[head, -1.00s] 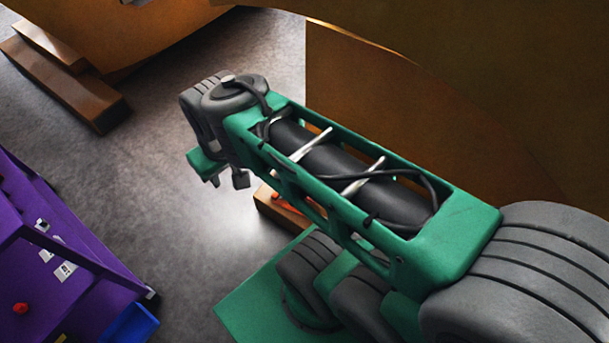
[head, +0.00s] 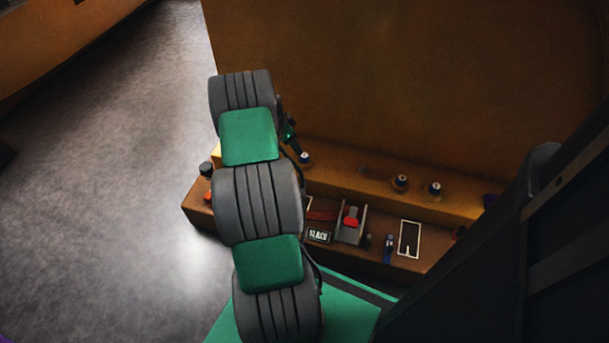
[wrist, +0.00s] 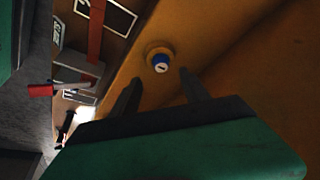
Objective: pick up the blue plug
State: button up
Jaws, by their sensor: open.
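In the wrist view the blue plug (wrist: 160,63) is a small round piece with a pale top mark, seated in a brass-coloured ring on an orange-brown ledge. My gripper (wrist: 160,79) is open, with its two dark fingers apart and the plug just beyond the tips, between their lines. Nothing is between the fingers. In the head view a small plug with a pale top (head: 304,158) stands on the upper ledge just right of my arm, likely the same one. My arm hides most of the gripper there.
Two similar plugs (head: 400,182) (head: 434,189) stand farther right on the ledge (head: 350,165). The lower step holds a "SLACK" label (head: 318,235), a red-handled lever (head: 351,218) and a white-outlined panel (head: 409,239). A tall orange-brown wall rises behind. Grey floor is open at left.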

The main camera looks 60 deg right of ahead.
aim_at(304, 155)
jog(key=b+x, duration=0.1)
jog(key=x, duration=0.2)
jog(key=b+x, duration=0.1)
jog(key=x, duration=0.2)
jog(key=b+x, duration=0.1)
jog(key=x, duration=0.2)
jog(key=shift+s+d+f+b, duration=0.1)
jog(key=shift+d+f+b, duration=0.05)
jog(key=shift+d+b, duration=0.2)
jog(key=shift+c, duration=0.4)
grip_shut()
